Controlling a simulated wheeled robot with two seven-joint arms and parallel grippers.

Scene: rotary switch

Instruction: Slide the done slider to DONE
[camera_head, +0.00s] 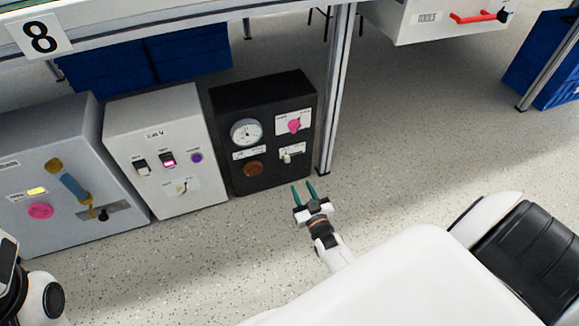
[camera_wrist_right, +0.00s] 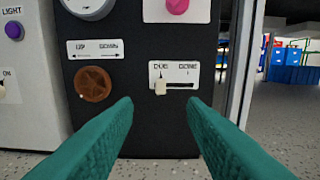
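The done slider is a small cream knob (camera_wrist_right: 160,88) on a white plate lettered DUE and DONE. Its dark slot runs to the right, and the knob stands at the left, DUE end. In the head view the knob (camera_head: 287,158) is low on the right of the black box (camera_head: 236,178). My right gripper (camera_head: 304,186) is in front of the box, its two green fingers pointing at it. In the right wrist view the fingers (camera_wrist_right: 160,112) are apart with nothing between them, below and in front of the slider plate.
The black box also has a gauge (camera_head: 246,132), a pink knob (camera_head: 294,125) and a brown round knob (camera_head: 253,168). A white box (camera_head: 196,205) stands to its left. A metal table leg (camera_head: 335,100) rises close on its right. Floor in front is clear.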

